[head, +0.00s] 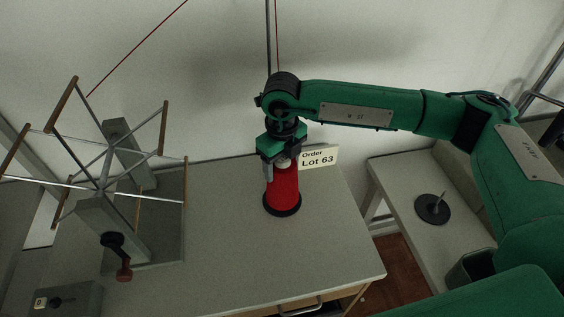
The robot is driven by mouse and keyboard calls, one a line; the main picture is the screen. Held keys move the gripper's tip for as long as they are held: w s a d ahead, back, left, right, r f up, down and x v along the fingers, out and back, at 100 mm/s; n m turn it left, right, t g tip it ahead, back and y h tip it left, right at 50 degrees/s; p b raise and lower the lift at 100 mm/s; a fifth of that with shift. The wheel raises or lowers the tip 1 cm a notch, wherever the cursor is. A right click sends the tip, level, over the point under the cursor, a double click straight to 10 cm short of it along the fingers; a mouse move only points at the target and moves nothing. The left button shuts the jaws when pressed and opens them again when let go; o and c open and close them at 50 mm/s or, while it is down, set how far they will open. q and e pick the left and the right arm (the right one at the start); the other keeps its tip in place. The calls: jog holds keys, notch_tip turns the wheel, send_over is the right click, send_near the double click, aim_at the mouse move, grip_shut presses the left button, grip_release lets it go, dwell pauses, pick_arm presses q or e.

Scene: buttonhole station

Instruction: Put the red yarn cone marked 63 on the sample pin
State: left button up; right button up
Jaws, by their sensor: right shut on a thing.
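The red yarn cone (284,189) stands upright on the table, its foot at a black round base. No number shows on its visible side. My right gripper (282,162) comes down from above and is shut on the cone's pale top. A card reading "Order Lot 63" (318,158) stands just behind and to the right of the cone. A dark disc with a thin upright pin (432,208), which looks like the sample pin, sits bare on the lower bench at the right. My left gripper is out of view.
A yarn winder with wooden-tipped arms (104,178) stands on the table's left. The grey table (220,262) is clear in front of the cone. A gap separates it from the right bench (398,178). A dark bin (470,268) is by that bench.

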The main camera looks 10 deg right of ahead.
jog(key=shift+f, duration=0.1)
jog(key=o, duration=1.5)
jog(key=shift+r, duration=0.45)
notch_tip(320, 180, up, 13)
jog(key=b, duration=0.4)
jog(key=shift+r, duration=0.1)
